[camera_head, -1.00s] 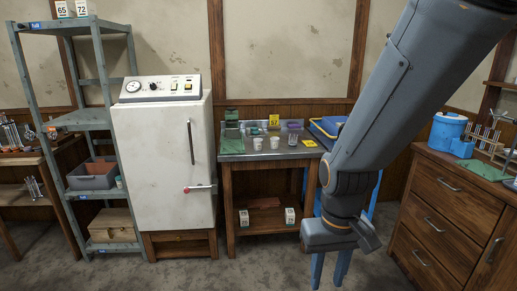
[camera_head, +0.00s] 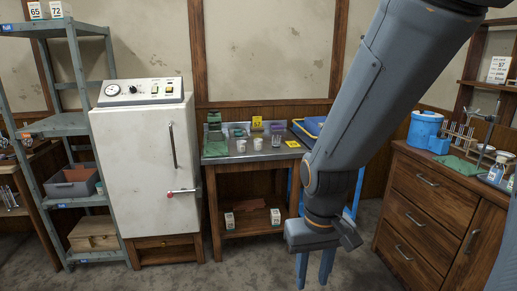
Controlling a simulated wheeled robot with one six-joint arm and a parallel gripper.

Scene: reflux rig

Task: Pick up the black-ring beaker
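I cannot make out a black ring on any vessel at this size. Two small pale beakers stand on the metal-topped table, one on the left (camera_head: 241,146) and one on the right (camera_head: 258,144). A clear vessel with purple in it (camera_head: 276,141) stands just right of them. My gripper (camera_head: 314,272) hangs low in front of the table's right side, pointing down. Its two blue fingers look apart, with nothing seen between them. It is well below the tabletop and not touching any beaker.
The metal-topped table (camera_head: 222,158) also holds a yellow 57 sign (camera_head: 257,122), a yellow floor-style tag (camera_head: 293,144) and green items at the left. A white cabinet (camera_head: 145,160) stands left of it. A wooden drawer bench (camera_head: 425,215) with glassware is on the right.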

